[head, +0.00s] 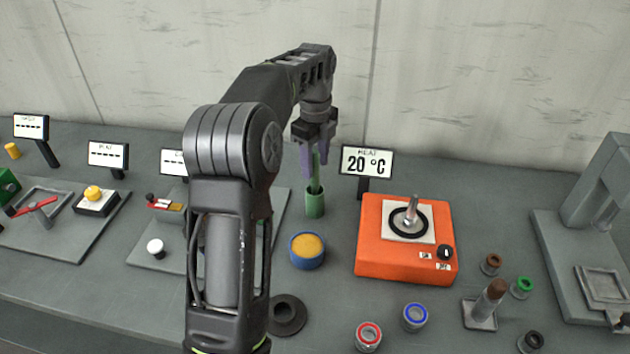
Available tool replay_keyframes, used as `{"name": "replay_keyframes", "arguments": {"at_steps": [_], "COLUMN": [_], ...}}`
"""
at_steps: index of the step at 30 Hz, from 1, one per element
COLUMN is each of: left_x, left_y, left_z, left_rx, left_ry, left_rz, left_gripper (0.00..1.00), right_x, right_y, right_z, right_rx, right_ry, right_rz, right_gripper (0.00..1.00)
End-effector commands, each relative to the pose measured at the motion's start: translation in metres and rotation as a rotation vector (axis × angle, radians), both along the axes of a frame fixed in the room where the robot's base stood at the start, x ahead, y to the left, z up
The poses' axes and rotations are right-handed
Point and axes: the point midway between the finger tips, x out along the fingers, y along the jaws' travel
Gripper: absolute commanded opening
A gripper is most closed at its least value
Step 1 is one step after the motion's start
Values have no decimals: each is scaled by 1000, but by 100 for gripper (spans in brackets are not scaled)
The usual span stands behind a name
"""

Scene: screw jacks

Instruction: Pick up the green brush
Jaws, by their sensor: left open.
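The green brush (315,187) stands upright in a green cylindrical holder (315,205) on the grey bench, left of the orange heater. My left gripper (315,165) is above the holder, pointing down, with its fingers open around the upper part of the brush. The fingers partly hide the brush's top, and I cannot tell whether they touch it. My right gripper is not in view.
The orange heater (375,262) with a "20 °C" display (367,162) stands right of the holder. A blue tub with yellow contents (307,251) is in front of it. Small jars and a stamp (488,303) are at front right. My left arm hides part of the bench.

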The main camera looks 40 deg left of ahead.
Motion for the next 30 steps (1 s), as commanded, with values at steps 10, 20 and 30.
{"name": "replay_keyframes", "arguments": {"at_steps": [10, 20, 30], "left_x": [-2, -1, -1], "left_y": [0, 0, 0], "left_z": [-37, -37, -37], "left_rx": [-1, -1, -1], "left_ry": [1, 0, 0], "left_rz": [1, 0, 0], "left_gripper": [46, 46, 36], "right_x": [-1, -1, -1], "right_y": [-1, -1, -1], "right_z": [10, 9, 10], "right_rx": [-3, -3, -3], "right_ry": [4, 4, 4], "right_rz": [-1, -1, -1], "right_gripper": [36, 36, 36]}}
